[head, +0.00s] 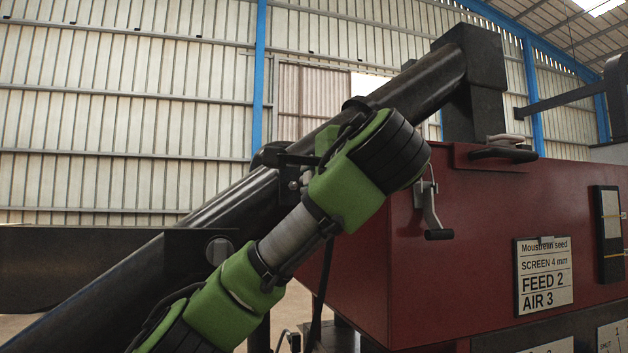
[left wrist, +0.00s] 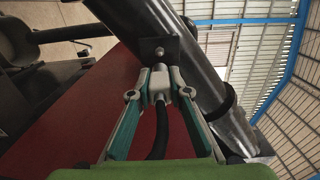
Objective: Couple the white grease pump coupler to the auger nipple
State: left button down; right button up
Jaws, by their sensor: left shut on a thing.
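The white grease pump coupler (left wrist: 159,84) is between the teal fingers of my left gripper (left wrist: 160,90) in the left wrist view, with the gripper shut on it. A black hose (left wrist: 161,130) runs down from it. Just beyond the coupler is the small silver auger nipple (left wrist: 160,52) on a dark plate (left wrist: 180,50) beside the auger tube (left wrist: 205,85). The coupler points at it; I cannot tell whether they touch. In the head view my left arm crosses in front of the auger tube (head: 420,85) and the gripper's fingers are hidden. My right gripper is not in view.
The red hopper (head: 460,240) fills the right of the head view, with a crank handle (head: 433,215) and a label plate (head: 544,275). The dark auger tube slopes up to the right, close to my arm. A corrugated wall (head: 120,130) is behind.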

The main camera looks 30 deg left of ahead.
aim_at(301, 182)
pick_arm(q)
jog(key=shift+s, duration=0.1)
jog(key=shift+f+b, duration=0.15)
jog(key=shift+b, duration=0.15)
jog(key=shift+w+a+p, duration=0.3)
jog(key=shift+w+a, duration=0.15)
jog(key=x, duration=0.3)
jog(key=shift+w+a+p, duration=0.1)
jog(key=shift+a+p, duration=0.2)
jog(key=shift+p, duration=0.1)
jog(key=shift+w+a, duration=0.25)
jog(key=shift+w, duration=0.1)
dwell(0.4)
jog(key=shift+a, duration=0.15)
